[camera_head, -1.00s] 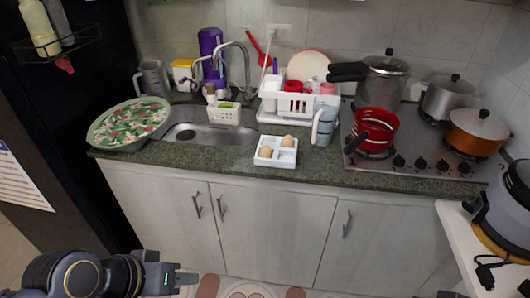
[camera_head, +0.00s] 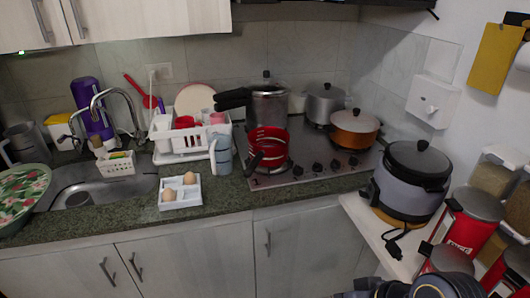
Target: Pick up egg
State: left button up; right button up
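Two brown eggs sit in a white divided tray on the counter. One egg (camera_head: 190,178) is in the back right compartment and the other egg (camera_head: 169,195) is toward the front left. The tray (camera_head: 196,197) stands near the counter's front edge, right of the sink. My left gripper is out of view. Part of my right arm shows at the bottom right edge, with its gripper (camera_head: 348,294) only barely in the picture, far from the eggs. Its fingers are too cut off to tell whether they are open.
A blue-grey jug (camera_head: 221,155) stands just right of the tray, and a white dish rack (camera_head: 190,138) is behind. The stove (camera_head: 300,172) holds a red pot (camera_head: 268,148) and others. A rice cooker (camera_head: 408,180) and red canisters (camera_head: 468,222) crowd the right-hand shelf.

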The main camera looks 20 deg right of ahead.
aim_at(168, 194)
jog(key=i+j+z, duration=0.2)
jog(key=z, duration=0.15)
jog(key=i+j+z, duration=0.45)
jog(key=j+z, duration=0.25)
